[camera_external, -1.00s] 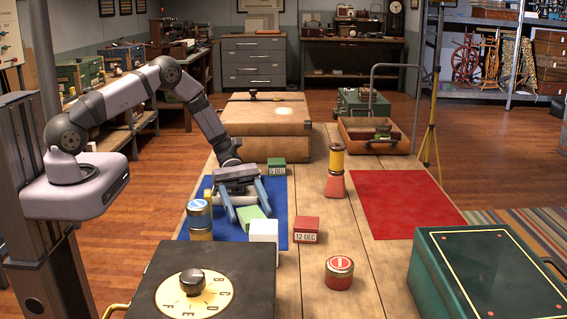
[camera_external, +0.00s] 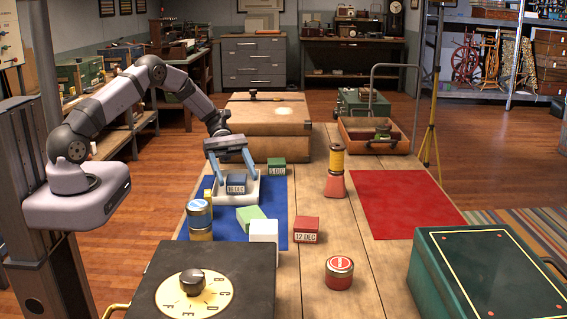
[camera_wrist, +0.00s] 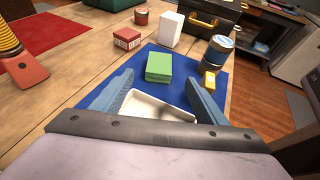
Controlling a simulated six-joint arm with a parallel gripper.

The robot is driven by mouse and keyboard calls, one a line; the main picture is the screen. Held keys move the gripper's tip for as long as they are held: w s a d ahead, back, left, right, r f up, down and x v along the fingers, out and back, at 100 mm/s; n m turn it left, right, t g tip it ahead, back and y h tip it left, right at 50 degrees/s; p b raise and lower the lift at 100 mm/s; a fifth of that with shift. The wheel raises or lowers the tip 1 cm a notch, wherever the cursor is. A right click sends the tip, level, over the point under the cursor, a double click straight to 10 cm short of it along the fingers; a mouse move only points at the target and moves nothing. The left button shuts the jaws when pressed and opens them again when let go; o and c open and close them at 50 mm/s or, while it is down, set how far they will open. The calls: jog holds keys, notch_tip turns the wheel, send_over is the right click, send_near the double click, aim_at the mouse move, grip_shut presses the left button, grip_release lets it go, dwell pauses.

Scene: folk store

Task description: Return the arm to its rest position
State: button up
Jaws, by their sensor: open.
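My gripper (camera_external: 236,172) is open, with its two blue fingers apart and nothing visible between them in the wrist view (camera_wrist: 158,88). It hangs over the white tray (camera_external: 249,197) on the blue mat (camera_external: 276,190). A blue block marked 10 DEC (camera_external: 236,183) sits in the tray, below and between the fingers in the external view. The tray shows partly in the wrist view (camera_wrist: 165,106), its near part hidden by my gripper. My arm is bent in an arch from its base over the left side of the table.
Near the tray are a green block (camera_external: 250,216), a white box (camera_external: 264,231), a jar (camera_external: 199,222), a red 12 DEC block (camera_external: 306,230) and a green block (camera_external: 276,165). A red-yellow spool (camera_external: 336,175) stands to the right. The red mat (camera_external: 405,203) is bare.

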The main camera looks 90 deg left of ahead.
jog(key=shift+a, duration=0.1)
jog(key=shift+r, duration=0.1)
dwell(0.3)
jog(key=shift+w+d+r, duration=0.1)
jog(key=shift+d, duration=0.15)
jog(key=d+r+m+g+y+p, duration=0.2)
jog(key=d+r+m, duration=0.2)
jog(key=d, duration=0.7)
jog(key=d+r+m+g+y+p, duration=0.1)
jog(key=d+r+m+g+y, duration=0.3)
jog(key=d, duration=0.7)
jog(key=s+d+f+m+g+y+p, duration=0.25)
jog(key=s+m, duration=0.45)
jog(key=s, duration=0.5)
jog(key=s+a+f+m+t+y, duration=0.1)
jog(key=s+a+m+t+y, duration=0.2)
jog(key=s+a+m+y, duration=0.1)
jog(key=shift+s+a+f+m, duration=0.3)
jog(key=shift+s+a+m, duration=0.2)
jog(key=shift+a+m, duration=0.95)
